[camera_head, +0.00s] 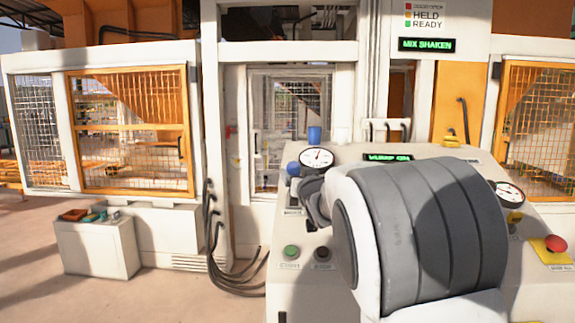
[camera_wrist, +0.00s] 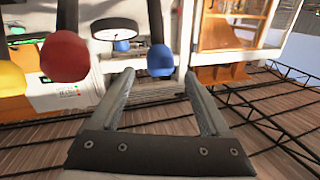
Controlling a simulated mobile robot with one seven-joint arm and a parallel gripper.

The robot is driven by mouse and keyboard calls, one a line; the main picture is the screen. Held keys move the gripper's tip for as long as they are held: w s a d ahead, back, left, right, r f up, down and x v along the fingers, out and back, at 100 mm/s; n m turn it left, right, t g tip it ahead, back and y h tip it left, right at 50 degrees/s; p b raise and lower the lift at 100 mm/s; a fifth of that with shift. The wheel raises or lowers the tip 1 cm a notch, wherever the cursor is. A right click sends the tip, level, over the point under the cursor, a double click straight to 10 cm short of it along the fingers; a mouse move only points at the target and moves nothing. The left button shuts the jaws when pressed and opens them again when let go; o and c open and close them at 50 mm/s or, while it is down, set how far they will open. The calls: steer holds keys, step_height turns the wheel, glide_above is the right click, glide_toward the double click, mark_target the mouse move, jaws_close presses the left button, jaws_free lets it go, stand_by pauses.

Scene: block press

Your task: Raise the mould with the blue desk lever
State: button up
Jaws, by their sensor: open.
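The blue desk lever shows as a round blue knob (camera_head: 293,168) at the desk's left end in the head view. In the wrist view the blue knob (camera_wrist: 160,61) hangs on a dark rod, just above the gap between my fingertips. My gripper (camera_wrist: 160,75) is open with nothing between its fingers. Whether the fingertips reach beside the knob in depth I cannot tell. In the head view my arm hides the gripper and the middle of the desk. I cannot make out the mould.
A red knob (camera_wrist: 65,57) and a yellow knob (camera_wrist: 10,78) stand left of the blue one. A red stop button (camera_head: 556,243) is at the desk's right. A sign (camera_head: 427,45) reads MIX SHAKEN.

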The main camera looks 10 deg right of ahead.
mark_target(292, 166)
steer(key=w, duration=0.3)
steer(key=w+p, duration=0.1)
steer(key=w, duration=0.2)
steer(key=w+p, duration=0.1)
steer(key=w, duration=0.2)
steer(key=shift+w+a, duration=0.15)
steer(key=shift+a, duration=0.15)
steer(key=shift+c, duration=0.2)
jaws_close()
